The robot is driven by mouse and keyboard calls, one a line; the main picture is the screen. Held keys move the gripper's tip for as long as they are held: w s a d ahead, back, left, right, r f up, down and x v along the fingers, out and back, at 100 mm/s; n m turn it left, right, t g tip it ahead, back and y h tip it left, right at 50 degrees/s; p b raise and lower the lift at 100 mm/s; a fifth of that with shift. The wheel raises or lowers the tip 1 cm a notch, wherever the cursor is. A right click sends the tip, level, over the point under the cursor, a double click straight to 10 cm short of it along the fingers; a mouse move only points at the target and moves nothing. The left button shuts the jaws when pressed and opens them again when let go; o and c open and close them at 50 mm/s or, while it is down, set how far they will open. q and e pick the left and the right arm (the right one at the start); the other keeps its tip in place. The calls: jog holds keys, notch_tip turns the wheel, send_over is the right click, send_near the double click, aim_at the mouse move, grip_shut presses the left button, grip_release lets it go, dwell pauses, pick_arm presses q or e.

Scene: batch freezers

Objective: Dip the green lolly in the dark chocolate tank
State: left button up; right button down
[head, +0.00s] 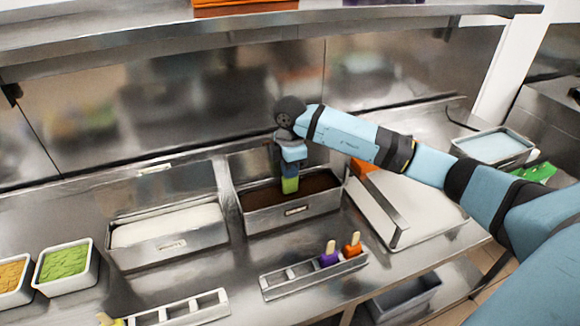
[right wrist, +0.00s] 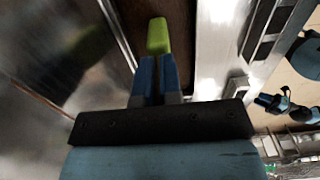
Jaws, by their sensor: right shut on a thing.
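My right gripper (head: 290,170) is shut on the green lolly (head: 290,186), which hangs downward below the fingers. The dark chocolate tank (head: 318,208) is a steel tank with a small label on its front wall and dark brown chocolate inside. The lolly is over the chocolate, inside the tank's outline; I cannot tell whether its lower end touches the surface. The right wrist view shows the green lolly (right wrist: 158,35) beyond the blue fingers (right wrist: 155,80), with brown chocolate behind it. The lolly's stick is hidden by the fingers. My left gripper is not in view.
A steel tank of white coating (head: 165,250) stands left of the chocolate. In front, a rack (head: 300,283) holds a purple lolly (head: 329,253) and an orange lolly (head: 352,244). Another rack (head: 180,313) is at lower left. A shelf (head: 140,38) runs above.

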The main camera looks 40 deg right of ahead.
aim_at(290, 183)
jog(key=shift+f+b, duration=1.4)
jog(key=shift+f, duration=1.3)
jog(key=shift+r, duration=0.15)
jog(key=shift+r+p, duration=0.65)
jog(key=shift+r, duration=0.05)
jog(key=shift+r+p, duration=2.05)
jog(key=shift+r, duration=1)
jog(key=shift+r+p, duration=1.7)
jog(key=shift+r, duration=0.9)
